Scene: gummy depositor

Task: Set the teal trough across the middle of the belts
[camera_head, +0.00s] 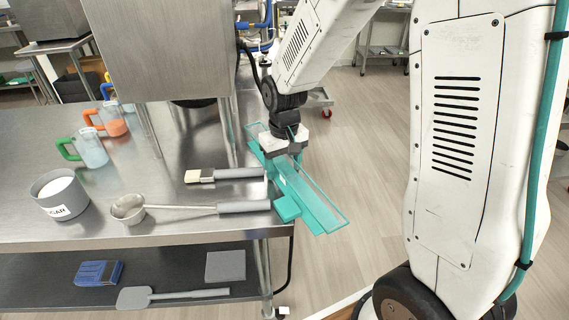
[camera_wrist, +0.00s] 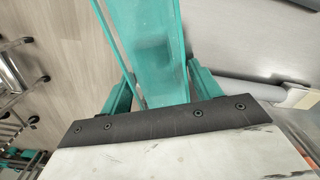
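The teal trough (camera_head: 318,190) is a long, narrow, open channel with thin walls. It lies slantwise at the right edge of the steel table, its near end out past the edge over the floor. My gripper (camera_head: 284,160) is over its far half, pointing down. In the wrist view the trough (camera_wrist: 152,45) runs between the two teal fingers of my gripper (camera_wrist: 160,70), which appear to close on its side walls. I cannot tell if the trough is lifted or touches the table. The belts are not recognisable in either view.
On the steel table (camera_head: 180,228) lie a brush (camera_head: 228,174) and a ladle (camera_head: 190,208), their handles close to the trough. A grey pot (camera_head: 58,196) and several jugs stand left. A large steel housing (camera_head: 165,50) rises behind. Open floor lies right of the table.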

